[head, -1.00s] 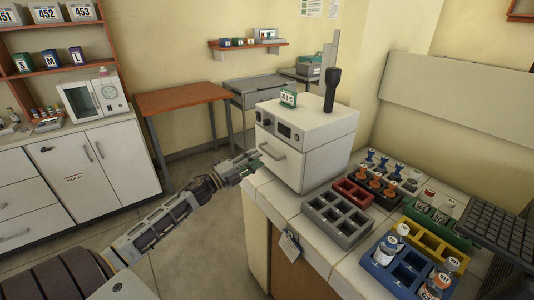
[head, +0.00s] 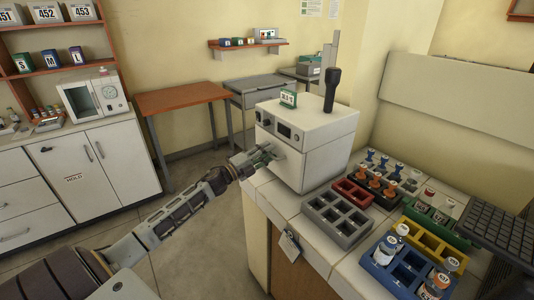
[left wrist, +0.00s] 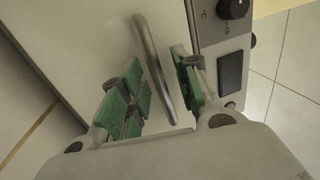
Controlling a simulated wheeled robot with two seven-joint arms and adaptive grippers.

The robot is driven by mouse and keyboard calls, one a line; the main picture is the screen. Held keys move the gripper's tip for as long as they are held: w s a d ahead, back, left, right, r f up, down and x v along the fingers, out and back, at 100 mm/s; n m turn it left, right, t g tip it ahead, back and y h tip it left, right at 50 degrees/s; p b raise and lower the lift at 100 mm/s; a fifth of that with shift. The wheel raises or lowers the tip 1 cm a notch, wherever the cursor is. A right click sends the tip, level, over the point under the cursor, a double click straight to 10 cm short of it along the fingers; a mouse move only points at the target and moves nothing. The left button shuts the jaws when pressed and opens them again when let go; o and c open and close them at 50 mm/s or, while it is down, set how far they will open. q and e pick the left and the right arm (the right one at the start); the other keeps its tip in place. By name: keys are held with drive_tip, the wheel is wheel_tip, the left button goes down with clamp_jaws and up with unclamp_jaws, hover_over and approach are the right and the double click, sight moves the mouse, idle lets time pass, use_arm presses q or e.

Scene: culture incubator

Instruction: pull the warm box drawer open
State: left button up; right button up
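The warm box (head: 318,150) is a white cabinet with a dark control panel, standing on the tiled counter. Its drawer front faces my left gripper (head: 264,158), which covers the handle in the head view. In the left wrist view the drawer front (left wrist: 105,50) shows with its metal bar handle (left wrist: 152,62). The left gripper's green-padded fingers (left wrist: 160,88) are apart, one on each side of the bar. A gap shows between the bar and the pads. The drawer looks closed. My right gripper is not in view.
A grey rack (head: 338,220), a red rack (head: 352,193) and a blue rack (head: 382,272) with vials stand on the counter right of the box. A tag (head: 290,243) hangs at the counter's front. Floor left of the counter is clear.

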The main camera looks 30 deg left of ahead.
use_arm(q)
drive_tip(key=shift+w, duration=0.1)
drive_tip(key=shift+c, duration=0.5)
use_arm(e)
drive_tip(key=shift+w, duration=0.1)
use_arm(q)
clamp_jaws()
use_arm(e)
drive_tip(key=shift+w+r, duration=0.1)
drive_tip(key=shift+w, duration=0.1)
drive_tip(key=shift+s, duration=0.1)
